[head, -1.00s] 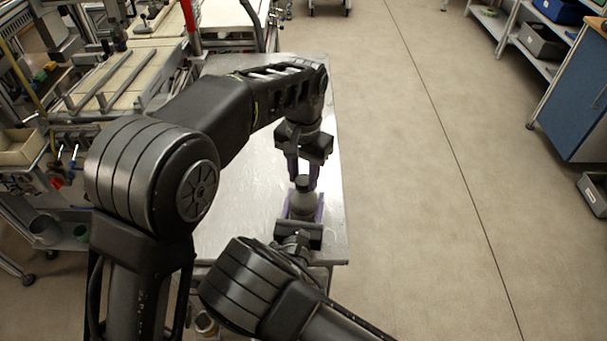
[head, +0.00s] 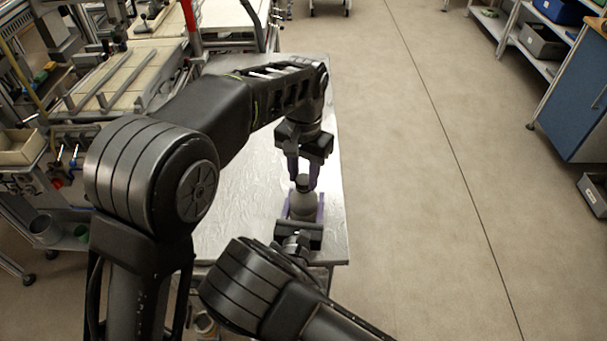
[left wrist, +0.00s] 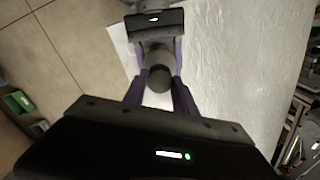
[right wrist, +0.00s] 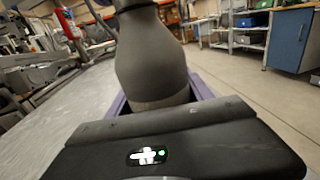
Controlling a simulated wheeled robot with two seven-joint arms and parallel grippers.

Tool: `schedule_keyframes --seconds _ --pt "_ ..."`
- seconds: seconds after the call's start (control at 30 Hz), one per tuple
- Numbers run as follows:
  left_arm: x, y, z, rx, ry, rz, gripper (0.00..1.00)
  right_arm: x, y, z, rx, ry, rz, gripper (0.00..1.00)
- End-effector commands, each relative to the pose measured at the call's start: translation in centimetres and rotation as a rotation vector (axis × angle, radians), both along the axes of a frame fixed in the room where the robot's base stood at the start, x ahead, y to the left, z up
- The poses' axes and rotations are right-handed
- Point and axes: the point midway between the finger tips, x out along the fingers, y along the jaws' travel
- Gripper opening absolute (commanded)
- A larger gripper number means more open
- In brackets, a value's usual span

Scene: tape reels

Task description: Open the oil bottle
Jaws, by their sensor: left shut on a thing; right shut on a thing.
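The oil bottle (head: 304,207) is grey with a dark cap (head: 302,182) and stands upright at the near right part of the metal table. My left gripper (head: 302,180) comes down from above with its purple fingers shut on the cap; the cap also shows between them in the left wrist view (left wrist: 160,79). My right gripper (head: 305,212) reaches in from the near side, its purple fingers shut around the bottle body. In the right wrist view the rounded body (right wrist: 150,65) fills the middle, and the cap is mostly cut off at the top edge.
The metal table (head: 240,190) is bare to the left of the bottle, and its right edge is close by. Open floor (head: 430,200) lies to the right. A blue cabinet (head: 580,105) and shelves stand farther right. Cluttered workbenches stand at the left.

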Motion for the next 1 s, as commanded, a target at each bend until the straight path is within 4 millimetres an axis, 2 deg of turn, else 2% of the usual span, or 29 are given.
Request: schedule_keyframes --seconds 0.5,1.0 --pt "0.0 0.0 1.8 -0.002 -0.001 0.000 0.00 0.0 0.0 0.0 0.000 0.000 0.000 0.00" --pt "0.0 0.0 2.3 -0.001 0.000 0.000 0.00 0.0 0.0 0.0 0.000 0.000 0.000 0.00"
